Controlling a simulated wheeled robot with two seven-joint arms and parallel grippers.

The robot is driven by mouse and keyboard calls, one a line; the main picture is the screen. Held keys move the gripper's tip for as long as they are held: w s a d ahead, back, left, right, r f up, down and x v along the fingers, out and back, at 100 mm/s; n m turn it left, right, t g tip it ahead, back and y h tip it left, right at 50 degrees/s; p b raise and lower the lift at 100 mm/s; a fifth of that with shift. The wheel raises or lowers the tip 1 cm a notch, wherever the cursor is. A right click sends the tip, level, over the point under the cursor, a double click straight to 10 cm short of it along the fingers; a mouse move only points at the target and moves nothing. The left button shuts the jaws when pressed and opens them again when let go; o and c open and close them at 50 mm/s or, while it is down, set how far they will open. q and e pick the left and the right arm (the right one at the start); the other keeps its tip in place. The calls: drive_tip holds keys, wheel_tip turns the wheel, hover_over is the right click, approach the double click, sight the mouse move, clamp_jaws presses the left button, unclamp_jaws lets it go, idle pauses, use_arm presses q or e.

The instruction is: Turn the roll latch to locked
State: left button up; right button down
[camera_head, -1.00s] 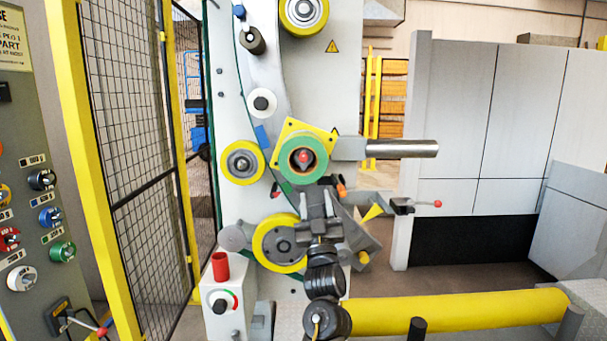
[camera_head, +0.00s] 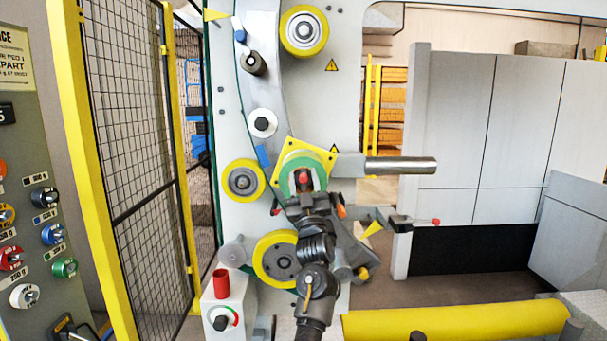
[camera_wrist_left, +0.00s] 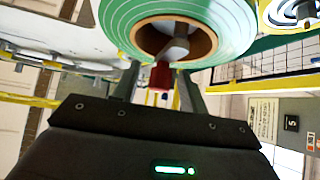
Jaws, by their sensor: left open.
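The green roll (camera_head: 288,168) sits on a yellow square plate (camera_head: 322,155) on the machine's front. A red latch knob (camera_head: 303,177) shows at the roll's centre. In the left wrist view the roll (camera_wrist_left: 232,22) has a brown core (camera_wrist_left: 205,42) with a grey shaft, and the red knob (camera_wrist_left: 160,76) stands out below it. My left gripper (camera_head: 305,186) is open in front of the roll's centre. In the wrist view its fingers lie on either side of the red knob, apart from it as far as I can tell. My right gripper is not in view.
Yellow rollers (camera_head: 244,180) surround the roll. A metal bar (camera_head: 400,166) sticks out to the right, and a lever with a red tip (camera_head: 436,221) is below it. A mesh fence (camera_head: 135,150) and a control panel (camera_head: 30,200) stand left. A yellow roller (camera_head: 455,320) lies in front.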

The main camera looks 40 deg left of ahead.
use_arm(q)
drive_tip(key=shift+w+a+r, duration=0.15)
clamp_jaws()
